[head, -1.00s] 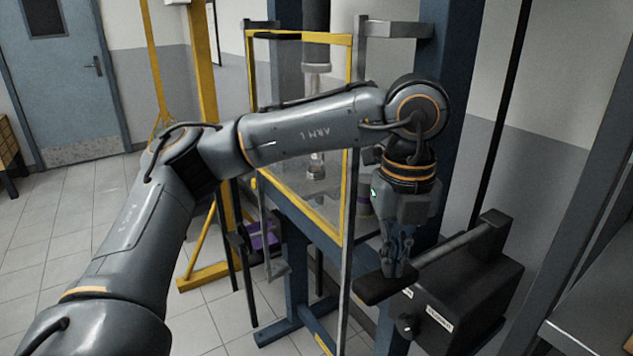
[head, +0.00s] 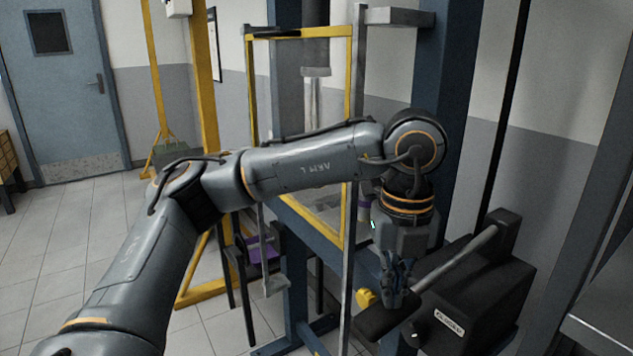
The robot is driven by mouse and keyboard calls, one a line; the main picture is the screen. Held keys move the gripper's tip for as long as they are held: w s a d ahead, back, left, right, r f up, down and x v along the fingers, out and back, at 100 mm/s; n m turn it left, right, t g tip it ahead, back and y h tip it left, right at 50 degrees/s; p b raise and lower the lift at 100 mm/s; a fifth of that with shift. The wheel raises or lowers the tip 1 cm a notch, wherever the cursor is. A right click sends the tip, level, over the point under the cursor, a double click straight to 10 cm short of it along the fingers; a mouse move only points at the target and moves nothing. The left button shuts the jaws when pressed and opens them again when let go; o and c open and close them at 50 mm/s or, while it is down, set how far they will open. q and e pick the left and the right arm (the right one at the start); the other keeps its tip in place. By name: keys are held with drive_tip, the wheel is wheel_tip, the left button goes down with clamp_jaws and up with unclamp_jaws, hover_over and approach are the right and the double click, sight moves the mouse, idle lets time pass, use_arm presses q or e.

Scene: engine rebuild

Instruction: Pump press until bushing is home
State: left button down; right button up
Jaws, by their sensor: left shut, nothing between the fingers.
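The press (head: 461,100) is a blue frame with a yellow-edged clear guard (head: 348,90). Its ram (head: 316,72) shows behind the guard, above my left arm. The arm crosses in front of the guard and hides the ram's lower part; I cannot make out the bushing. The black pump (head: 480,300) is at the lower right. Its lever (head: 460,258) slopes down to the left, to a flat black end (head: 378,319). My left gripper (head: 395,303) points down, shut and empty, its fingertips at the lever's end. I cannot tell whether they touch. My right gripper is out of view.
A grey bench (head: 605,310) edges in at the lower right. A yellow post (head: 201,75) stands left of the press. A small yellow part (head: 367,298) is beside the lever's end. Open tiled floor (head: 70,260) lies at the left, towards a blue door (head: 65,90).

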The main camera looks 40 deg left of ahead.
use_arm(q)
wheel_tip(320, 180, up, 15)
drive_tip(key=p, duration=0.9)
drive_tip(key=shift+f, duration=0.15)
wheel_tip(320, 180, down, 16)
drive_tip(key=b, duration=1.3)
drive_tip(key=shift+f, duration=0.25)
drive_tip(key=shift+r, duration=0.1)
wheel_tip(320, 180, up, 16)
drive_tip(key=p, duration=1.3)
drive_tip(key=shift+r, duration=0.25)
drive_tip(key=shift+f, duration=0.1)
